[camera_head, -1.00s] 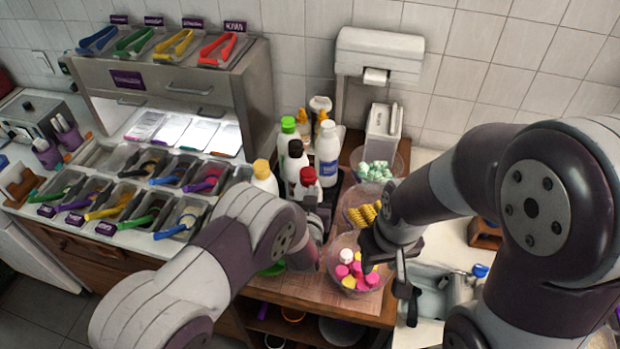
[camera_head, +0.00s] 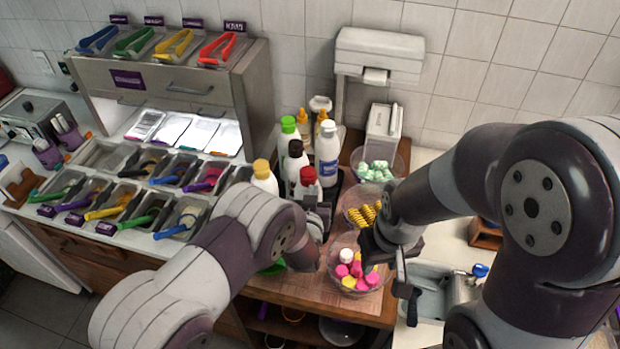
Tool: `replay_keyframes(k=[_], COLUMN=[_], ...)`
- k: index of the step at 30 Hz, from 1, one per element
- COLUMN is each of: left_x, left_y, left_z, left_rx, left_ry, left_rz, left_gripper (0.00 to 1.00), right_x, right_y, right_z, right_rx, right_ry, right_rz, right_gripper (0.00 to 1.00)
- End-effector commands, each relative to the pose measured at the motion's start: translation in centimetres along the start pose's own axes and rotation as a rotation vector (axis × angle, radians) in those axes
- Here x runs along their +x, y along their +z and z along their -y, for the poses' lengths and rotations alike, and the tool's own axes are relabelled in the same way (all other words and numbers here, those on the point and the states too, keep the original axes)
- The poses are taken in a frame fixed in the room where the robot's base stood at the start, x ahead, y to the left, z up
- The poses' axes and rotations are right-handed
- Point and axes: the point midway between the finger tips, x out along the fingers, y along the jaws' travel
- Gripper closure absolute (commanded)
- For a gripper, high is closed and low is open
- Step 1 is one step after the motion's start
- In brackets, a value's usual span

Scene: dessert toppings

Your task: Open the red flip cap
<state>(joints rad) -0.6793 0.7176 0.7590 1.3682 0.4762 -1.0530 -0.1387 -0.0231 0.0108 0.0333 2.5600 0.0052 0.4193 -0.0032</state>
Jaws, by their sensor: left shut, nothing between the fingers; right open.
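The red flip cap (camera_head: 308,176) sits on top of a white bottle (camera_head: 299,190) among several other bottles in a dark tray. The cap looks closed, though its details are too small to be sure. My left gripper (camera_head: 318,208) is shut and empty, just in front of and below the red cap. I cannot tell whether it touches the bottle. My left arm hides the lower part of the bottle.
Bottles with yellow (camera_head: 262,168), black (camera_head: 295,150), green (camera_head: 288,124) and white (camera_head: 328,127) caps stand close around the red-capped one. Clear bowls (camera_head: 334,262) of toppings stand to the right. A topping station (camera_head: 130,215) with tongs is at left.

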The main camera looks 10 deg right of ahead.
Motion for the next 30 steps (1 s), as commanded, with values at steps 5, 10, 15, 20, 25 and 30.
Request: replay_keyframes(k=[5, 10, 15, 20, 25, 30], left_x=[0.5, 0.4, 0.2, 0.1, -0.2, -0.5], left_y=[0.0, 0.0, -0.1, -0.8, -1.8, -2.8], left_z=[0.2, 0.1, 0.1, 0.1, 0.1, 0.1], left_rx=[-0.001, -0.001, 0.000, -0.001, -0.001, 0.000], left_ry=[-0.001, 0.000, 0.000, 0.000, 0.000, 0.000], left_rz=[-0.001, -0.001, 0.000, -0.001, -0.001, 0.000], left_gripper=[1.00, 1.00, 1.00, 1.00, 1.00, 1.00], right_x=[0.4, 0.5, 0.6, 0.2, -0.4, -0.9], right_y=[0.1, 0.1, 0.1, 0.0, -0.1, -0.1], right_z=[0.0, 0.0, 0.0, 0.0, 0.0, 0.0], right_rx=[0.000, 0.000, 0.000, 0.000, 0.000, 0.000], right_ry=[0.000, 0.000, 0.000, 0.000, 0.000, 0.000], right_rz=[0.000, 0.000, 0.000, 0.000, 0.000, 0.000], right_gripper=[0.57, 0.57, 0.57, 0.57, 0.57, 0.57])
